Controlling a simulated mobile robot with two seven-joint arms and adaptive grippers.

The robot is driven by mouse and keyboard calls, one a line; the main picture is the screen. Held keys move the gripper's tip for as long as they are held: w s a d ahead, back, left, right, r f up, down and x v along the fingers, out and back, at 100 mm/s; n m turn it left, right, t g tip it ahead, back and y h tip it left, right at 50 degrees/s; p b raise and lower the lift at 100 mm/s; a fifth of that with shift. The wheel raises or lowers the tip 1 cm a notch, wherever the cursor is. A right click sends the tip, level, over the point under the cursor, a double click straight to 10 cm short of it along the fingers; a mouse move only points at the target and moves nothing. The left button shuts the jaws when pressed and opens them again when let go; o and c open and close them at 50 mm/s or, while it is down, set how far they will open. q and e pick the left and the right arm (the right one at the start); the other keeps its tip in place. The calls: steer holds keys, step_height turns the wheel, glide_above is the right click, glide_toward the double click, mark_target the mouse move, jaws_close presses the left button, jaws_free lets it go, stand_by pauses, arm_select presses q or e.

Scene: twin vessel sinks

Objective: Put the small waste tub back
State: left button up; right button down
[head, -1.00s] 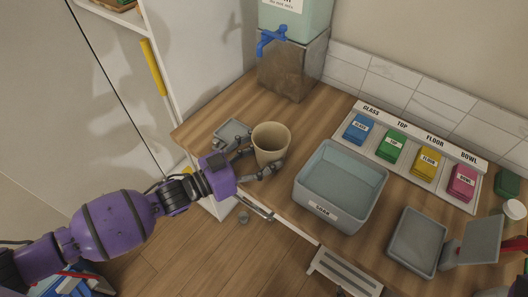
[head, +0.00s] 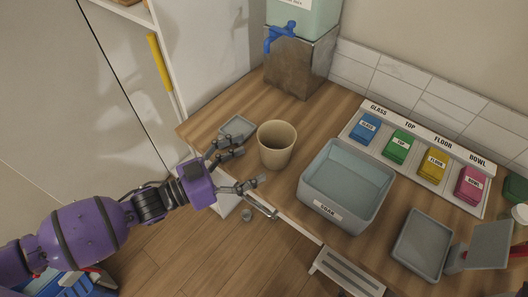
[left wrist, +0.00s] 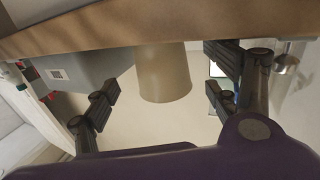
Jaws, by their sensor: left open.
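The small waste tub, a beige round open tub (head: 277,146), stands upright on the wooden counter near its front left edge, left of the grey basin. It looks empty. My left gripper (head: 250,162) is open just in front of it, with one finger toward the grey tray and the other toward the counter edge. The fingers look clear of the tub. In the left wrist view the tub (left wrist: 164,75) appears upside down between the spread fingers, with a gap on each side. My right gripper is not seen.
A grey tray (head: 237,127) lies close behind the upper finger. The basin labelled SOAK (head: 326,209) is right of the tub. Labelled coloured cloths sit on a rack (head: 347,131) at the back.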

arm_select(q)
steer(key=v, duration=0.5)
steer(key=shift+s+a, duration=0.15)
steer(key=shift+a, duration=0.2)
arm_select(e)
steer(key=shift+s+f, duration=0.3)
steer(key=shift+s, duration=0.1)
arm_select(q)
steer(key=shift+a, duration=0.1)
